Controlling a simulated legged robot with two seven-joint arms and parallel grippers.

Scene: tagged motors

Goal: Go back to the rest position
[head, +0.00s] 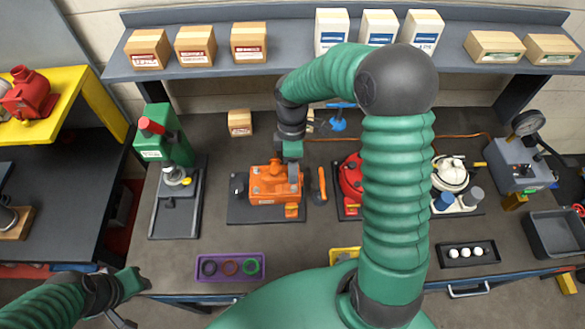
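An orange motor (272,186) stands on a dark base plate at mid bench, with a small orange tag at its front right. A red motor (351,178) is partly hidden behind my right arm. A pale, white-topped motor (451,174) is right of that arm. My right gripper (291,154) points down over the back right of the orange motor; its fingers are foreshortened, so whether it is open or touching cannot be told. My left gripper (127,301) is low at the left, in front of the bench edge, its two jaws apart and nothing seen between them.
A green press (165,142) stands at the left. A purple tray (229,266) with rings and a black tray (468,254) with white balls lie along the front edge. A gauge box (515,163) and grey bin (555,235) are at the right. A shelf (285,66) with boxes spans the back.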

